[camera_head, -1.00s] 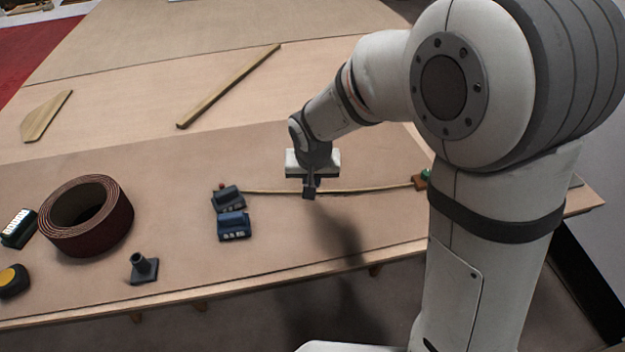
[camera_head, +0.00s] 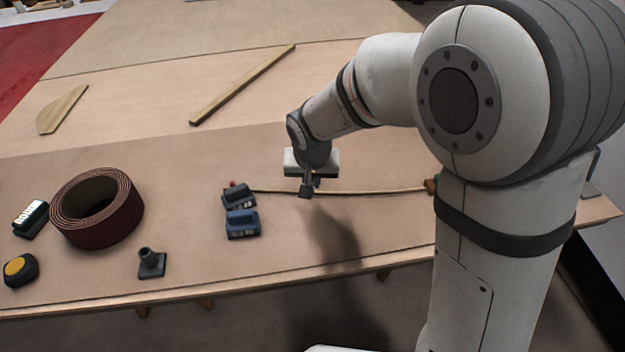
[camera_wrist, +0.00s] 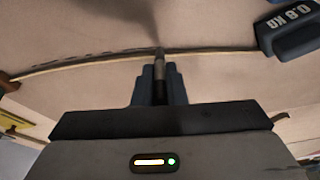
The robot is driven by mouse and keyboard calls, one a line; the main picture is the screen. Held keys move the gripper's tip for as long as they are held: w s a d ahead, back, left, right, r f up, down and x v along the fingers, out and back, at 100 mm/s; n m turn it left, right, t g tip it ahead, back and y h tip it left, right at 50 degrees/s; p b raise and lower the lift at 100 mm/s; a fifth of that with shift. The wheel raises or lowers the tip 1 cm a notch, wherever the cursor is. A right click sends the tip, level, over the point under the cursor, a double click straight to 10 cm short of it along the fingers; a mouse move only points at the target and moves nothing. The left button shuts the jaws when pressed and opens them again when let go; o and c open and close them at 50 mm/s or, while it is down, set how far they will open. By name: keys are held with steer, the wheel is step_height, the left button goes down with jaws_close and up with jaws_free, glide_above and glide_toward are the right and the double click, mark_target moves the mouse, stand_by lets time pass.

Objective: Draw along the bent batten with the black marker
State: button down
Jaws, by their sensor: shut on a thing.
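The bent batten (camera_head: 375,191) is a thin pale strip curving across the brown board. Its left end is at two dark blue weights, the rear one (camera_head: 238,196) and the front one (camera_head: 242,224). Its right end is by a brown block (camera_head: 431,187), partly hidden by my arm. My gripper (camera_head: 306,190) is over the batten, left of its middle. In the wrist view my gripper (camera_wrist: 160,82) is shut on the black marker (camera_wrist: 159,62), whose tip is at the batten's edge. A broken dark line (camera_wrist: 90,56) runs beside the batten, left of the tip.
A weight marked 0.8 KG (camera_wrist: 290,32) is near the batten's right end in the wrist view. A dark socket stand (camera_head: 151,264), a brown coil (camera_head: 97,207), a yellow-topped item (camera_head: 20,269) and a dark-and-white block (camera_head: 31,219) are left. A wooden strip (camera_head: 243,85) lies behind.

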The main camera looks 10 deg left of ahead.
steer(key=shift+a, duration=0.1)
steer(key=shift+s+a, duration=0.1)
steer(key=shift+a, duration=0.45)
steer(key=shift+a, duration=0.1)
steer(key=shift+a+b, duration=0.45)
steer(key=shift+a, duration=0.1)
steer(key=shift+s+a, duration=0.1)
steer(key=shift+a, duration=0.55)
steer(key=shift+a, duration=0.2)
steer(key=shift+a+b, duration=0.35)
steer(key=shift+a, duration=0.1)
steer(key=shift+s+a, duration=0.1)
steer(key=shift+a, duration=0.05)
